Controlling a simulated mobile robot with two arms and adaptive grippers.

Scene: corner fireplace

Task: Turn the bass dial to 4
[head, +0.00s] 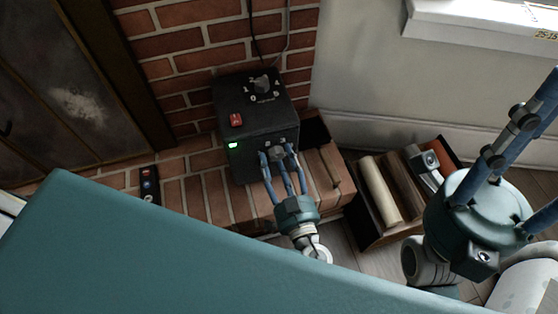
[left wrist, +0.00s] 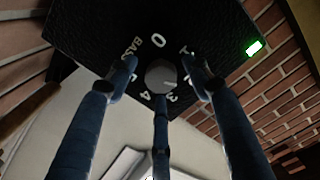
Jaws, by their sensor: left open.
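The bass dial is a small grey knob on the front face of a black box (head: 258,115). In the left wrist view the bass dial (left wrist: 160,76) sits amid white numbers and the word BASS, with 0 at the top and 3 and 4 below. A pale mark on the knob seems to face right, towards the low numbers; the exact setting is unclear. My left gripper (head: 278,155) is open, its three blue fingers around the knob at the box front. Contact cannot be told. My right gripper (head: 528,150) is at the right, fingers spread, tips cut off.
A second dial (head: 262,84), a red switch (head: 236,120) and a green light (head: 233,145) are on the box. The box stands on a brick ledge (head: 198,192) against a brick wall. A dark remote (head: 150,185) lies left; a wooden crate (head: 372,235) stands right.

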